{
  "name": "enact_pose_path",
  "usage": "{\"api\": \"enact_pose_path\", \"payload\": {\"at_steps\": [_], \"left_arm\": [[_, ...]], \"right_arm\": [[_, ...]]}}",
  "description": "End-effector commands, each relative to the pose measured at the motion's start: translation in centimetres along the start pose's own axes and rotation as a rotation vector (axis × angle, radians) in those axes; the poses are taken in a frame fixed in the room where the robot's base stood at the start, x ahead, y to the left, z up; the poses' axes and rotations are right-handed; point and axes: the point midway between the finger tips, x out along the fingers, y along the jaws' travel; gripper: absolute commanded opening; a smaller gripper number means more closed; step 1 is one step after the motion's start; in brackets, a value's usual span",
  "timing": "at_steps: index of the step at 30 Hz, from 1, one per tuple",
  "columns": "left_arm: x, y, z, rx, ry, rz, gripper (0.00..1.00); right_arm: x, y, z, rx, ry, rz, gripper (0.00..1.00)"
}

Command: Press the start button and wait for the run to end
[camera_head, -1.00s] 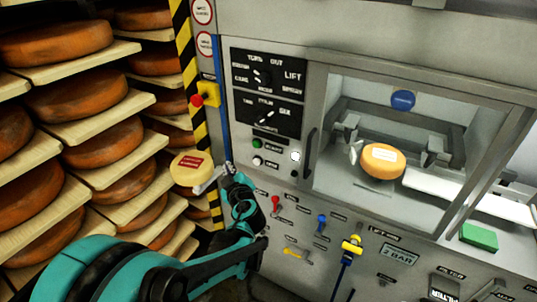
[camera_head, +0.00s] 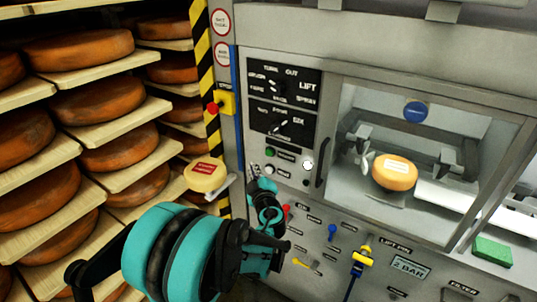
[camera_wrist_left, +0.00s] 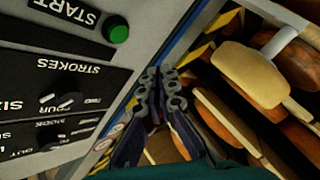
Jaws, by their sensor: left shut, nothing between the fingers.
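The green start button (camera_head: 270,152) sits on the grey machine front, below the black dial panels. In the left wrist view the green button (camera_wrist_left: 119,33) stands beside the START label (camera_wrist_left: 68,10). My left gripper (camera_head: 255,170) is shut and empty, just below and left of the button, apart from it. In the left wrist view its dark fingers (camera_wrist_left: 160,75) are together, with the button off to their upper left. A cheese wheel (camera_head: 395,172) with a white label sits behind the machine's window. My right gripper is in neither view.
A pale round paddle (camera_head: 205,174) with a red label sticks out left of my gripper. A red emergency knob (camera_head: 212,108) is on a yellow box above it. Shelves of cheese wheels (camera_head: 80,50) fill the left.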

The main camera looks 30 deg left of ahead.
Motion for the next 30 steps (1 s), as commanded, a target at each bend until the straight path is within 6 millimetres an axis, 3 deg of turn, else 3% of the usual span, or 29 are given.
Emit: {"api": "enact_pose_path", "payload": {"at_steps": [12,30], "left_arm": [[3.7,2.7,2.7,0.000,0.000,0.000,0.00],[4.3,3.1,3.2,0.000,0.000,0.000,0.00]], "right_arm": [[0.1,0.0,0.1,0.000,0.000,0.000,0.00],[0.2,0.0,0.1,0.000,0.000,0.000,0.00]]}}
